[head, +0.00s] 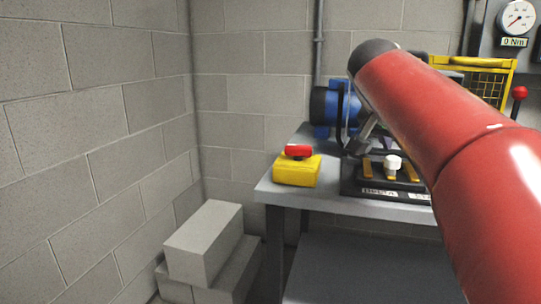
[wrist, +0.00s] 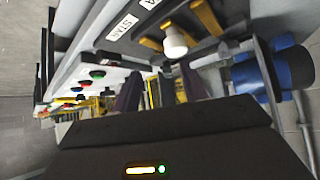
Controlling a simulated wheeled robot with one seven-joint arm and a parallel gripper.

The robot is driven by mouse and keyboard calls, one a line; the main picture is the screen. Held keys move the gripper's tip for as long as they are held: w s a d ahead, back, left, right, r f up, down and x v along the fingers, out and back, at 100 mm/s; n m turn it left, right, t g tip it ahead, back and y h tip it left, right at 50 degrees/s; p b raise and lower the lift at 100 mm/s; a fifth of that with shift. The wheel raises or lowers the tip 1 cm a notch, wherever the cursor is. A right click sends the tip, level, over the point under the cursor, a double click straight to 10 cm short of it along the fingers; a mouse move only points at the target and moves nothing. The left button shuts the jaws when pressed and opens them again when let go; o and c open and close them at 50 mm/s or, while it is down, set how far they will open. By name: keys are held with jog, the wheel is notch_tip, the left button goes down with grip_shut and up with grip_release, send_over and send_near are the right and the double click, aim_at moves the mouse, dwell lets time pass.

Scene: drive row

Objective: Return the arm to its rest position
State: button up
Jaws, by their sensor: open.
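My red arm (head: 440,130) reaches in from the right of the head view, raised over a grey workbench (head: 390,208). My gripper (head: 362,138) shows small and partly hidden below the arm's dark end, near a blue motor (head: 325,106). In the wrist view my gripper (wrist: 160,90) has its two dark fingers apart, with nothing seen between them. A black base plate with a white knob (head: 392,162) and yellow bars lies on the bench close to the gripper. The knob also shows in the wrist view (wrist: 175,42).
A yellow box with a red button (head: 298,168) sits at the bench's left corner. A yellow wire guard (head: 480,80) and a gauge (head: 518,18) are behind my arm. Grey blocks (head: 205,245) are stacked on the floor at left. Block walls close off the left and back.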

jog(key=s+a+f+n+y, duration=0.3)
jog(key=s+a+f+n, duration=0.1)
jog(key=s+f, duration=0.8)
jog(key=s+a+f+n+y, duration=0.3)
jog(key=s+a+f+n, duration=0.2)
jog(key=s+f, duration=0.7)
jog(key=shift+a+f+g+y+p, duration=0.3)
jog(key=shift+a+f+p, duration=0.1)
jog(key=shift+a+f, duration=0.35)
